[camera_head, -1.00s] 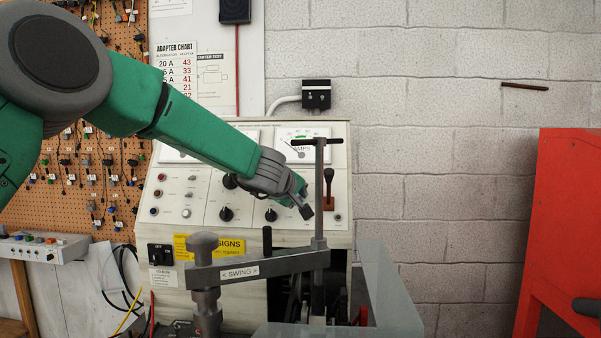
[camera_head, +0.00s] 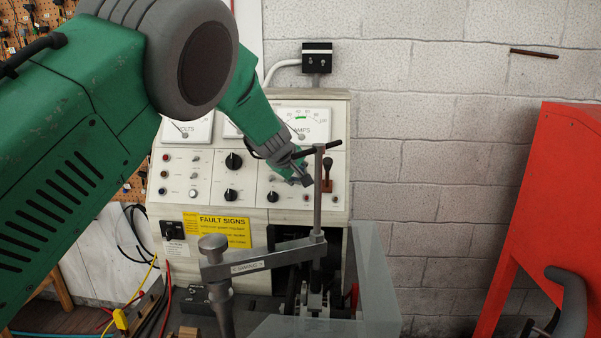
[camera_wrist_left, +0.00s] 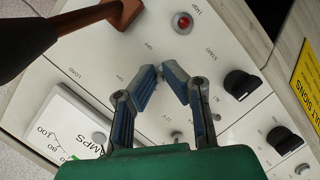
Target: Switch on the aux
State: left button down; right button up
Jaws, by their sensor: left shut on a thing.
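The test bench's off-white control panel (camera_head: 178,187) has knobs, small switches and lamps below its meters; I cannot read an aux label. My left gripper (camera_head: 303,180) is at the right part of the panel, just below the amps meter (camera_head: 305,125). In the left wrist view the left gripper (camera_wrist_left: 162,72) has its fingertips drawn close together at the panel face. It is shut on a small panel switch, which the fingertips mostly hide. A red lamp (camera_wrist_left: 183,22) and a black knob (camera_wrist_left: 241,84) are beside it. My right gripper is not in view.
A brown-based lever (camera_head: 327,178) is right of the gripper. A steel post (camera_head: 318,200) with a T-bar and swing arm (camera_head: 265,260) stands in front of the panel. A red cabinet (camera_head: 560,180) is at the right.

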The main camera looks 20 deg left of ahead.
pick_arm(q)
jog(key=shift+w+a+r+g, duration=0.2)
jog(key=shift+r+g, duration=0.1)
jog(key=shift+r, duration=0.15)
jog(key=c, duration=1.7)
grip_release()
jog(key=shift+f, duration=0.25)
jog(key=v, duration=1.1)
jog(key=shift+s+r, duration=0.25)
jog(key=shift+r, duration=0.1)
